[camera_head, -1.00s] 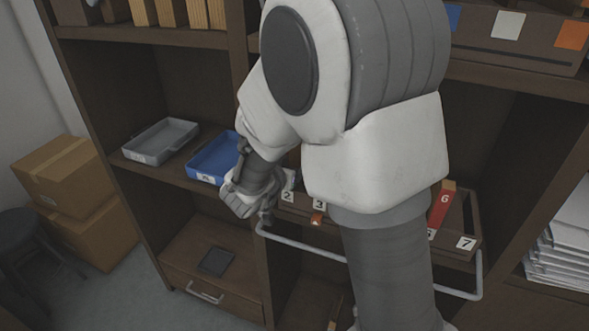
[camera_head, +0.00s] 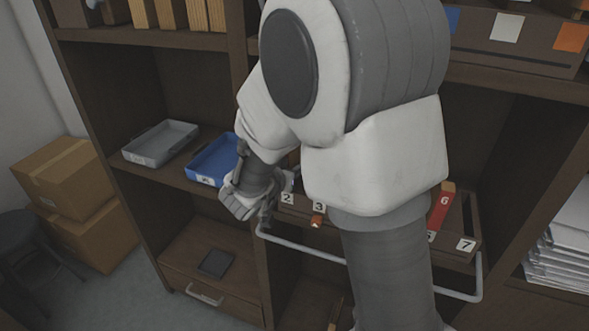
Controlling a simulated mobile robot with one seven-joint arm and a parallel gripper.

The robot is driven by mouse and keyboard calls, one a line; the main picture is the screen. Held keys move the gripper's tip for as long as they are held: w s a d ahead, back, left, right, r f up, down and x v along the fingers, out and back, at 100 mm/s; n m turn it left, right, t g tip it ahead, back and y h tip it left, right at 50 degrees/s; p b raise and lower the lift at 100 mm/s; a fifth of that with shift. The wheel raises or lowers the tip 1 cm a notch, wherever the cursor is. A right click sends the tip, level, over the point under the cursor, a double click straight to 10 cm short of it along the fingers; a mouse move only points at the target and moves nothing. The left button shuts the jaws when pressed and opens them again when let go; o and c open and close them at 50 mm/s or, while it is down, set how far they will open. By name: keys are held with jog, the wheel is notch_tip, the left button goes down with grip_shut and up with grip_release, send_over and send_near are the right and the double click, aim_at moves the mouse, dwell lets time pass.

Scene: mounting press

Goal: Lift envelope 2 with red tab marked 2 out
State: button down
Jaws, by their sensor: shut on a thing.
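My gripper (camera_head: 267,212) is at the left end of the brown rack (camera_head: 450,243), close by the white label 2 (camera_head: 287,198). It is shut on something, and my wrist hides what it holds. By its place beside label 2 this is envelope 2, but neither its body nor its red tab shows clearly. Label 3 (camera_head: 319,206) is just right of it, with a small orange-brown piece (camera_head: 316,221) below. A red tab marked 6 (camera_head: 441,207) stands up at the rack's right, near label 7 (camera_head: 466,245). My arm hides the rack's middle.
A pale rail (camera_head: 310,247) runs along the rack's front, close to my gripper. A blue tray (camera_head: 205,165) and a grey tray (camera_head: 160,142) sit on the shelf to the left. White papers (camera_head: 560,245) are stacked at right.

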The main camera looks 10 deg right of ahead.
jog(key=shift+r, duration=0.1)
dwell(0.8)
notch_tip(320, 180, up, 10)
jog(key=p, duration=0.4)
